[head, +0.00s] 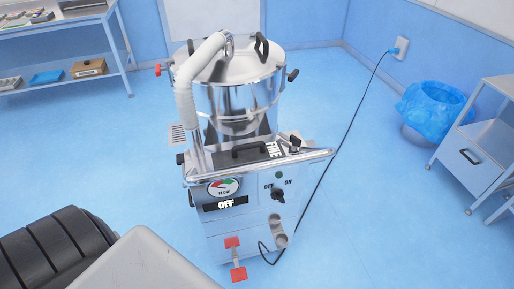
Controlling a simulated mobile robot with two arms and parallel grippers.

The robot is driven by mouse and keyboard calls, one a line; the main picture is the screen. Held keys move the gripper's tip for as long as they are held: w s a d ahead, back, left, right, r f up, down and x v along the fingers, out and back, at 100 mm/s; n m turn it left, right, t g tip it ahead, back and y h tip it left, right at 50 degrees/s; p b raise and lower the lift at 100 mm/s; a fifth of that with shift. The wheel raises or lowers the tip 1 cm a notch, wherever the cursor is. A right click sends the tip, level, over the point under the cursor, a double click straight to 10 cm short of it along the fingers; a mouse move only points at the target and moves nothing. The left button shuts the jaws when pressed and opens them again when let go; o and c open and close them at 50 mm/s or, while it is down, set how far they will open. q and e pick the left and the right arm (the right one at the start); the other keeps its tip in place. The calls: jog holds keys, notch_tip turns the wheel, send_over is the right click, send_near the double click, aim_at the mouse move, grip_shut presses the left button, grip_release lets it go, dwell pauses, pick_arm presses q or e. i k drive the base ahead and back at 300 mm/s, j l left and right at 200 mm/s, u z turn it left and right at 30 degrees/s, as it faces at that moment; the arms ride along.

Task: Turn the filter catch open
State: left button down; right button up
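An industrial vacuum (237,95) with a shiny steel drum stands upright on the blue floor in the middle of the head view. Dark side clamps sit at the drum's rim, one at the right (293,75); a red-tipped part (158,70) sticks out at the left. A small dark lever (294,144) sits on the right of the machine's top deck. I cannot tell which of these is the filter catch. The front has a flow gauge (223,187), an OFF display (226,204) and a black switch knob (278,194). Neither of my grippers is in view.
A grey-white hose (186,98) runs down the drum's left. A black cable (336,152) crosses the floor to a wall socket. A blue-lined bin (430,110) and drawer cart (470,158) stand right. A shelf (62,82) stands left. Dark ribbed and grey objects fill the lower left.

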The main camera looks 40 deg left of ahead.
aim_at(297, 142)
jog(key=k+j, duration=0.1)
jog(key=k, duration=0.4)
jog(key=k+j, duration=0.1)
jog(key=k, duration=0.35)
